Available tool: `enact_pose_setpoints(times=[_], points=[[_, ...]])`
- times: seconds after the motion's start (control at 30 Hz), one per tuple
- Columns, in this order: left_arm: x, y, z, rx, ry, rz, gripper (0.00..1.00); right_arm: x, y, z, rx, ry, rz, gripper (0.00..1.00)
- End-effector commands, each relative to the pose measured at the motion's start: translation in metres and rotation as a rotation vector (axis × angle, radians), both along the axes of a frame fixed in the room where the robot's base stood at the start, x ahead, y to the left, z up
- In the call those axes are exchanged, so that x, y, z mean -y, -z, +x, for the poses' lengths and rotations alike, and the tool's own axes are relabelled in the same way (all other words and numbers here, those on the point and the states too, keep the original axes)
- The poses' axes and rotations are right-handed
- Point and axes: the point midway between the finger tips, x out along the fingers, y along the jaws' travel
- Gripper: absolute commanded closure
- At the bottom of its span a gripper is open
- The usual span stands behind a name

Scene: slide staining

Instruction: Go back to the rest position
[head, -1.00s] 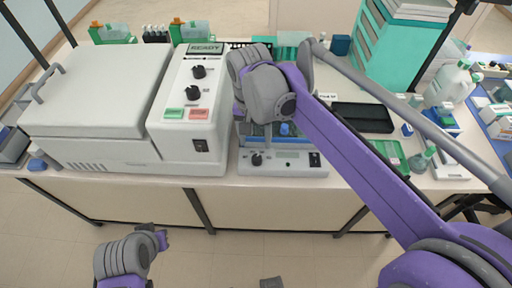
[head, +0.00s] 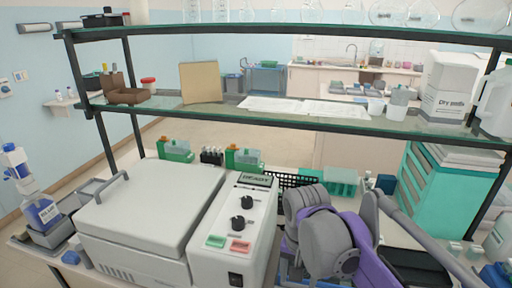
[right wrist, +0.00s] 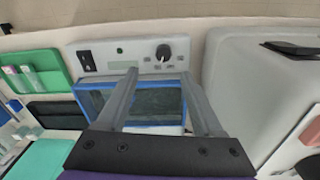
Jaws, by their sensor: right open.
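My right arm comes in from the right in the head view, with its grey and purple wrist (head: 325,235) in front of the white machine's right side. The right gripper (right wrist: 159,72) shows in the right wrist view, its two grey fingers apart with nothing between them. It is above a blue-rimmed bath (right wrist: 152,104) on a white device with a black knob (right wrist: 163,52). In the head view the fingers are hidden. My left gripper is in no current frame.
A large white machine (head: 145,205) with a lid and control panel stands at the left of my right arm. Glass shelves (head: 290,117) span above the bench. Teal drawers (head: 440,200) stand at the right. A green tray (right wrist: 42,72) lies beside the bath device.

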Motion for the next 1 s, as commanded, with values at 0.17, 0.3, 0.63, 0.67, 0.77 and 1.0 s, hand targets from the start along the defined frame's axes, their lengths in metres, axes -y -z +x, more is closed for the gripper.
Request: enact_pose_setpoints(times=[0.17, 0.3, 0.63, 0.67, 0.77, 1.0], points=[[0.0, -0.001, 0.0, 0.0, 0.0, 0.0, 1.0, 0.027, 0.038, -0.047, 0.139, -0.134, 0.016, 0.32], [0.0, -0.001, 0.0, 0.001, 0.0, 0.0, 1.0, 0.046, 0.077, -0.086, 0.267, -0.258, -0.002, 0.32], [0.0, -0.002, 0.001, 0.001, 0.0, 0.0, 1.0, 0.064, 0.135, -0.136, 0.43, -0.418, -0.071, 0.32], [0.0, -0.002, 0.001, 0.001, 0.0, 0.0, 1.0, 0.065, 0.136, -0.137, 0.433, -0.421, -0.072, 0.32], [0.0, -0.002, 0.001, 0.001, 0.0, 0.0, 1.0, 0.065, 0.137, -0.138, 0.437, -0.426, -0.076, 0.32], [0.0, -0.002, 0.001, 0.001, 0.0, 0.0, 1.0, 0.065, 0.136, -0.137, 0.437, -0.425, -0.074, 0.32]])
